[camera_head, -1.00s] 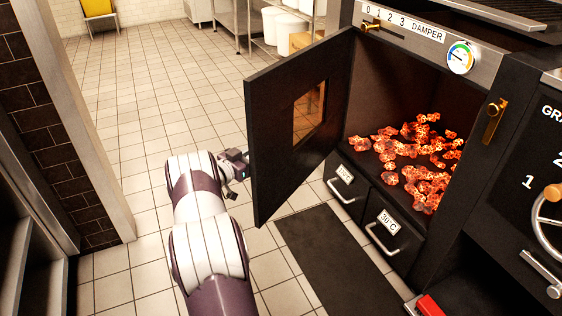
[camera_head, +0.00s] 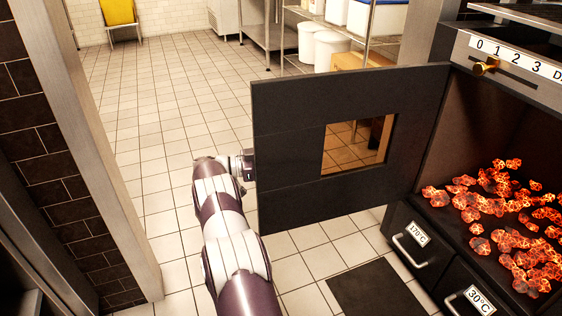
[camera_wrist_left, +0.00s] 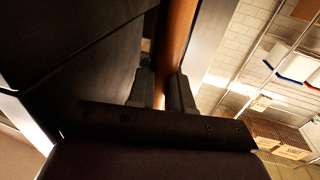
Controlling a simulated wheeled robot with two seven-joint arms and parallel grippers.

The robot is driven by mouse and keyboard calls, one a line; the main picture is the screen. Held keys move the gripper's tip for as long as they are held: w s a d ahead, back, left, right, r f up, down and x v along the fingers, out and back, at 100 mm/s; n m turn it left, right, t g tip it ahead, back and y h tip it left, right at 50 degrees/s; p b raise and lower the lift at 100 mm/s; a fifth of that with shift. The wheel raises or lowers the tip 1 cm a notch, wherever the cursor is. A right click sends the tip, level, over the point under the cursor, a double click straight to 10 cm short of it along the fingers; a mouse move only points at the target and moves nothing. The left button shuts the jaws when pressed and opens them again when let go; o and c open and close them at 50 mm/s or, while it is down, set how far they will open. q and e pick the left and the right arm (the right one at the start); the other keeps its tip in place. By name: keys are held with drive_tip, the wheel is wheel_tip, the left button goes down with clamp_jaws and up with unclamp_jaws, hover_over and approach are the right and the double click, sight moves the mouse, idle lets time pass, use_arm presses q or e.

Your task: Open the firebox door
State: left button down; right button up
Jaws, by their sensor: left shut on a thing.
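The firebox door (camera_head: 290,140) is a black panel with a small window. It stands wide open, swung out to the left of the firebox opening (camera_head: 470,150), where glowing coals (camera_head: 500,215) show. My left arm reaches to the door's free edge, and the left gripper (camera_head: 246,166) is at that edge, its fingers partly hidden behind the door. In the left wrist view my left gripper (camera_wrist_left: 160,92) is shut on a copper-brown bar, the door handle (camera_wrist_left: 178,35), beside the dark door panel. My right gripper is in neither view.
Drawers with handles (camera_head: 410,250) sit below the firebox. A brass damper knob (camera_head: 486,66) is above it. A tiled wall post (camera_head: 60,150) stands at the left. A shelf with white tubs (camera_head: 330,48) is behind the door. Tiled floor (camera_head: 160,110) is clear between.

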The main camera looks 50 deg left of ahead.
use_arm(q)
drive_tip(key=shift+w+d+h, duration=0.1)
drive_tip(key=shift+w+h, duration=0.2)
drive_tip(key=shift+w, duration=0.05)
drive_tip(key=c, duration=1.1)
unclamp_jaws()
drive_tip(key=shift+w+d, duration=0.1)
drive_tip(key=shift+c, duration=0.2)
drive_tip(key=shift+w+d, duration=0.15)
drive_tip(key=shift+w, duration=0.1)
drive_tip(key=shift+s+a+r, duration=0.1)
drive_tip(key=shift+s+a, duration=0.25)
drive_tip(key=shift+s, duration=0.2)
drive_tip(key=b+v, duration=0.6)
drive_tip(key=v, duration=0.5)
drive_tip(key=shift+s+a+b, duration=0.1)
drive_tip(key=shift+s+b, duration=0.2)
drive_tip(key=shift+b, duration=0.05)
